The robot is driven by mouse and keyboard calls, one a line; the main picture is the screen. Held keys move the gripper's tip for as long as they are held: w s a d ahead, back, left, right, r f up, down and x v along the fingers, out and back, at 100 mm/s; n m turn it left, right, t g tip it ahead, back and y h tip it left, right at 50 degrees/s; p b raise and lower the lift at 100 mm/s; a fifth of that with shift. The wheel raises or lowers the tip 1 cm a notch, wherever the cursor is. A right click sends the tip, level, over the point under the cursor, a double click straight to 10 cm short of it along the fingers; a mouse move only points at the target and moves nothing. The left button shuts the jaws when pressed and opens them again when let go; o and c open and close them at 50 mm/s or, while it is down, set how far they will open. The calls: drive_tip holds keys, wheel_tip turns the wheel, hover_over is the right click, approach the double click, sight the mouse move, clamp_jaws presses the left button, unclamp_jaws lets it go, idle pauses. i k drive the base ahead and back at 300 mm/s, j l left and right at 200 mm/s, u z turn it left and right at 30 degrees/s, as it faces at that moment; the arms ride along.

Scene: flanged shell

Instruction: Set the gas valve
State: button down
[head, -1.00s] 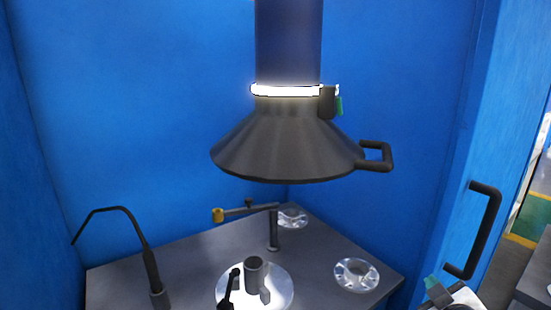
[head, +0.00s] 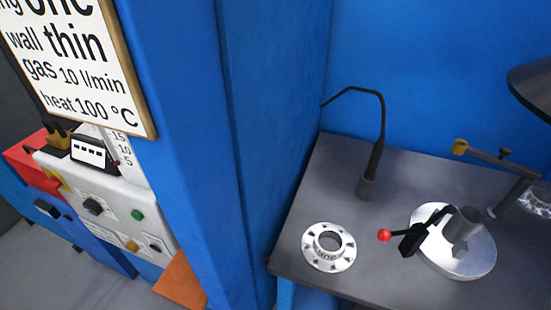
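A white and blue machine (head: 105,205) stands at the left and carries several knobs. A scale (head: 122,147) marked 15, 10 and 5 shows on it, its upper part hidden behind a sign. A black knob (head: 95,205), a green button (head: 138,214) and a yellow knob (head: 131,245) are on its white front. I cannot tell which part is the gas valve. The sign (head: 75,60) reads "wall thin", "gas 10 l/min" and "heat 100 °C", its top cut off. My gripper is not in view.
A blue wall panel (head: 200,120) stands between the machine and the grey table (head: 330,190). The table bears a flanged ring (head: 329,246), a bent black rod (head: 376,150), a round plate with a red-knobbed lever (head: 384,235). A dark hood (head: 535,88) hangs at the right.

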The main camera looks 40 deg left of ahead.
sight(131, 246)
drive_tip(key=j+u, duration=0.2)
drive_tip(key=u, duration=1.45)
